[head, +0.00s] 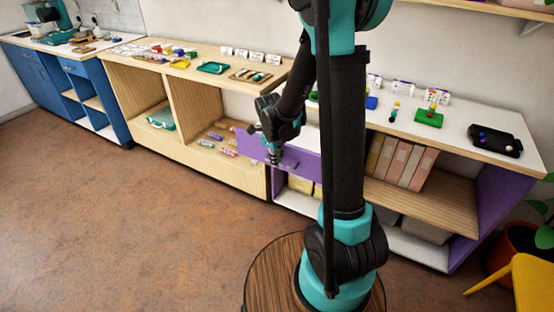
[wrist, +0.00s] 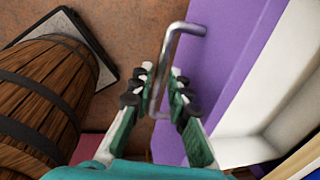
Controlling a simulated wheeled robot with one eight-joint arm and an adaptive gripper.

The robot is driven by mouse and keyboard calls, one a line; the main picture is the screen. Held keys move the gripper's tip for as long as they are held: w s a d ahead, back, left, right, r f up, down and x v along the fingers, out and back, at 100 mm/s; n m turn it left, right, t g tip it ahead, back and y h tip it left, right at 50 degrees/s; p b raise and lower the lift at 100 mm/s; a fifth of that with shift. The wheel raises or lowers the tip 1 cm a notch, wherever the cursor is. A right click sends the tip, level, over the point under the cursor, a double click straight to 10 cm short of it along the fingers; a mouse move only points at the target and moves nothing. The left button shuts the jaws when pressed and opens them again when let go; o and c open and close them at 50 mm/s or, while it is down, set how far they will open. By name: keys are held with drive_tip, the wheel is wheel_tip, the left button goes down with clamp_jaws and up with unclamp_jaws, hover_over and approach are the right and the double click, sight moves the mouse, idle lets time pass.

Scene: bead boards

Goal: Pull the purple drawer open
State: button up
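The purple drawer (head: 296,152) is in the white and purple shelf unit. Its front stands out from the unit, and a pale inside shows behind it, so it is partly open. In the wrist view the purple front (wrist: 225,60) fills the upper right. A grey metal bar handle (wrist: 165,72) stands off it. My gripper (wrist: 162,74) has one finger on each side of this bar, with small gaps visible, so it looks open around the handle. In the head view my gripper (head: 275,157) is at the drawer front, and the handle there is small and partly hidden.
A wooden unit (head: 185,147) with open compartments stands left of the drawer. Books (head: 398,160) fill a shelf at right. A round wooden barrel (wrist: 40,95) is at left in the wrist view. A yellow chair (head: 525,285) is at far right. Floor is clear at left.

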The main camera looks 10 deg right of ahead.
drive_tip(key=shift+o, duration=0.9)
wheel_tip(320, 180, up, 12)
drive_tip(key=s+a, duration=0.1)
drive_tip(key=shift+s+a+f, duration=0.15)
drive_tip(key=shift+s+a, duration=0.05)
drive_tip(key=shift+s, duration=0.2)
drive_tip(key=s+d+f+n+t, duration=0.1)
drive_tip(key=s+d+f+n, duration=0.2)
drive_tip(key=s+n, duration=0.5)
drive_tip(key=s+d+f+n+t+y, duration=0.1)
drive_tip(key=s+d+f+n, duration=0.3)
drive_tip(key=s+n, duration=0.5)
drive_tip(key=shift+d+f+n, duration=0.3)
drive_tip(key=shift+d+n, duration=0.15)
drive_tip(key=shift+n, duration=3.85)
drive_tip(key=shift+d, duration=0.15)
